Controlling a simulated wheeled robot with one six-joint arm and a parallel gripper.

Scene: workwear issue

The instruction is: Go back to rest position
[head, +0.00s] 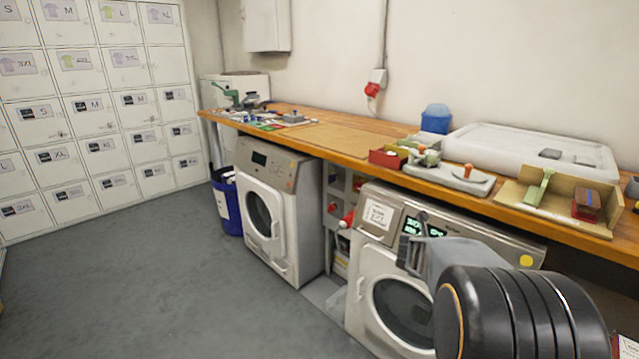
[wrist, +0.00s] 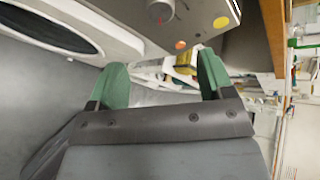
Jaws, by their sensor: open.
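My gripper (wrist: 162,80) shows in the wrist view with its two green fingers wide apart and nothing between them. In the head view my arm comes in from the lower right, and my gripper (head: 413,245) is in front of the right washing machine (head: 375,262), near its control panel. The fingertips are hard to make out there. The gripper is below the level of the wooden worktop (head: 340,139). In the wrist view a machine's panel with a knob (wrist: 160,10) is just beyond the fingers.
A second washing machine (head: 282,172) stands left, with a blue bin (head: 229,208) beside it. The worktop holds a red box (head: 388,159), a cardboard tray (head: 510,193), a white lidded tub (head: 535,142) and small tools. Lockers (head: 100,110) line the left wall. The grey floor (head: 170,280) is clear.

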